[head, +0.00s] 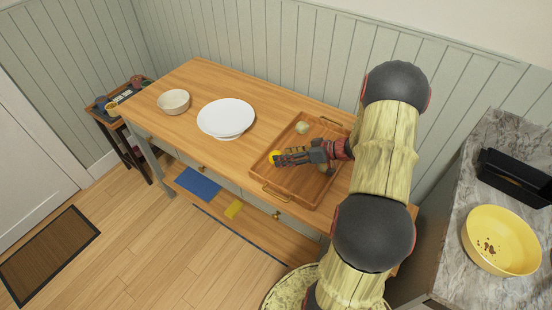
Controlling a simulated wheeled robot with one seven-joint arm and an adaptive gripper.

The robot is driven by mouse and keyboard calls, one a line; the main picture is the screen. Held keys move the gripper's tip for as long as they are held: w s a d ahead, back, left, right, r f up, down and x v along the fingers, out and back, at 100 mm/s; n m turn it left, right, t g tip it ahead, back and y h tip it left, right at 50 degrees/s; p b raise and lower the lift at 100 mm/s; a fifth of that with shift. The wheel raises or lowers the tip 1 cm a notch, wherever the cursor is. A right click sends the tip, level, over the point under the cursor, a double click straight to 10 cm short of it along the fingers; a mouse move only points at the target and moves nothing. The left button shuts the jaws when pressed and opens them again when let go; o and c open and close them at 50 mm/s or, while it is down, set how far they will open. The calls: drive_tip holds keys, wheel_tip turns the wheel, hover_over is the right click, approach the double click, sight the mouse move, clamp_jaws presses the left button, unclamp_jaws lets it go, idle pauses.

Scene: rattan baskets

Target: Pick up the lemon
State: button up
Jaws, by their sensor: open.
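A small yellow thing that looks like the lemon (273,154) shows at the left end of my gripper, over the wooden tray (262,179). Much of it is hidden behind the fingers. My gripper (281,159) is open and reaches left across the tray, with its fingertips at the yellow thing. I cannot tell whether they touch it or whether it lies between them.
In the tray are a pale round thing (302,127) and another partly hidden by my gripper. A white plate (227,117) and a bowl (173,102) stand on the wooden table (197,78). A yellow bowl (501,240) and black bin (515,178) stand on the right counter.

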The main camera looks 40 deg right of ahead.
drive_tip(key=x, duration=0.3)
drive_tip(key=shift+r, duration=0.1)
drive_tip(key=c, duration=1.3)
